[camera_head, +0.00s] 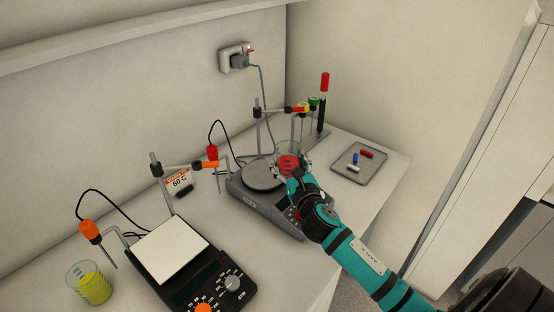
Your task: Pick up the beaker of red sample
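The clear beaker of red sample (289,160) is near the middle of the view, beside the right edge of a round grey plate (262,175) on a dark grey stirrer-like device. My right gripper (291,172) comes in from the lower right and is at the beaker, its dark fingers close to the beaker's near side. The fingers are small and partly hidden, so I cannot tell whether they are closed on the glass. I also cannot tell whether the beaker rests on something or is held up. My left gripper is not in view.
A beaker of yellow liquid (94,287) stands front left beside a black hot plate with a white top (171,249). Stands with probes rise behind both devices. A grey tray (372,175) holds small coloured pieces at right. A wall socket (236,58) has a hanging cable.

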